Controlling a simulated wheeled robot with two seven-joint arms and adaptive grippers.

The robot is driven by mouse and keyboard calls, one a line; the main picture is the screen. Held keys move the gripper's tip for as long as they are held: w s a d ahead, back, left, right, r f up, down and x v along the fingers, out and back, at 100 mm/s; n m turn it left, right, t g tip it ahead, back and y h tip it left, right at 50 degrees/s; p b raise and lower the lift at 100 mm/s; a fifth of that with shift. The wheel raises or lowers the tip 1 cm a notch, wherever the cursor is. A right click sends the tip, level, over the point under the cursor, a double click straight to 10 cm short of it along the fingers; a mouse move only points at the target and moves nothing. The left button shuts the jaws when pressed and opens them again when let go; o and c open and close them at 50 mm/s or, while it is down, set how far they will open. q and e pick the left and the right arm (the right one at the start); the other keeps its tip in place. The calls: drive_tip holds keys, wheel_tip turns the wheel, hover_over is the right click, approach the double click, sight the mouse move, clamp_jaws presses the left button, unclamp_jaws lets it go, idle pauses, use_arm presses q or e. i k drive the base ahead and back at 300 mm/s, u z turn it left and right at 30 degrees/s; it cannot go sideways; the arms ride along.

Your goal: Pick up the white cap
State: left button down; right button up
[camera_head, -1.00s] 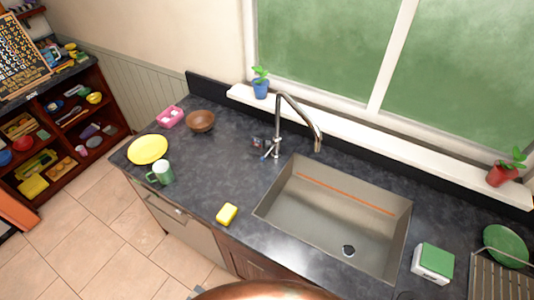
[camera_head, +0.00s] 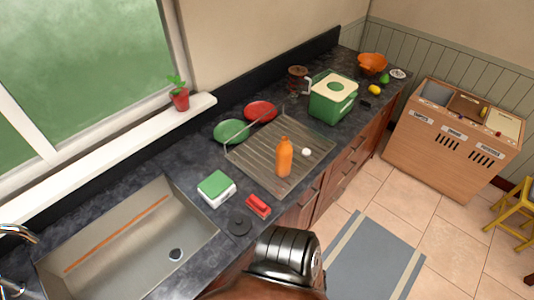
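A small white piece, which looks like the white cap (camera_head: 306,152), lies on the ribbed metal dish rack (camera_head: 258,160) to the right of the sink. It is just right of an orange bottle (camera_head: 284,158) that stands upright on the rack. The cap and the bottle look slightly apart. Part of my own body, copper and dark metal, shows at the bottom edge of the view. Neither gripper's fingers show in this view.
Red and green plates (camera_head: 260,111) stand at the rack's back. A green-and-white box (camera_head: 216,189), red item (camera_head: 258,206) and dark round item (camera_head: 239,222) lie left of it. A green container (camera_head: 333,96) stands behind right. The sink (camera_head: 129,243) is left.

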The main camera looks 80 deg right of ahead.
sight(306, 152)
drive_tip(key=z, duration=2.7)
